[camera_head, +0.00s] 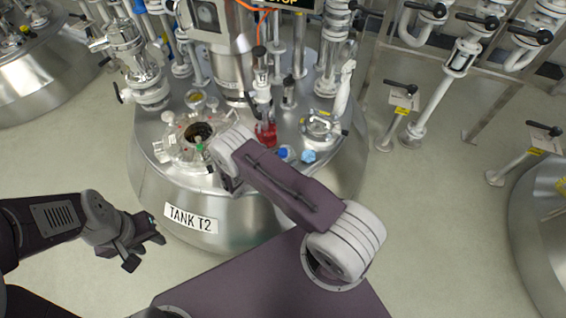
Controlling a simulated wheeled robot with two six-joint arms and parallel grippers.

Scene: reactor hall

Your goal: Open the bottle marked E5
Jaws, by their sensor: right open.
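No label E5 can be read on anything in view. A small blue-capped thing (284,153) and a light-blue one (309,156) are on the tank top, right of my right forearm. A small green thing (199,147) shows at the round open port (178,147). My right gripper (222,178) is open over the tank's front, near this port, mostly hidden by its own wrist. I see nothing held in it. My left gripper (145,247) hangs over the floor left of the tank; its jaw gap is unclear.
The steel tank (245,224) labelled TANK T2 stands ahead. A red-filled glass fitting (265,133) and a clamped round lid (320,126) are on its top. Pipes and valves rise behind. Other tanks stand at both sides.

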